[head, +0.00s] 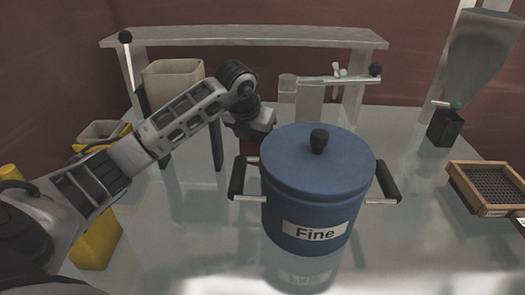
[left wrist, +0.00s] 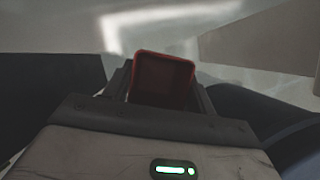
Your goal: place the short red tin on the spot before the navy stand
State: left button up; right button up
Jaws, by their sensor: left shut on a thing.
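My left gripper (head: 250,132) is behind the blue pot, pointing down, with its fingertips partly hidden by the pot. It is shut on the red tin (left wrist: 162,80), which sits between the fingers in the left wrist view. A small dark red part of the tin (head: 249,148) shows below the gripper in the head view. I cannot tell whether the tin touches the table. A dark-legged stand (head: 217,145) is left of the gripper, mostly behind my arm; I cannot tell for sure if it is the navy stand. The spot is not discernible. My right gripper is not in view.
A big blue pot (head: 315,185) labelled "Fine", with side handles, stands in front of the gripper. A beige bin (head: 172,82) is at the back left, near a grey shelf (head: 250,36). A wooden-framed sieve (head: 488,188) lies right.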

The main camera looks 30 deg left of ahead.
aim_at(256, 153)
pick_arm(q)
jog(key=shift+w+f+p, duration=0.15)
jog(key=shift+f+p, duration=0.2)
jog(key=shift+f, duration=1.95)
jog(key=shift+f, duration=0.2)
jog(key=o, duration=1.1)
jog(key=shift+r, duration=0.1)
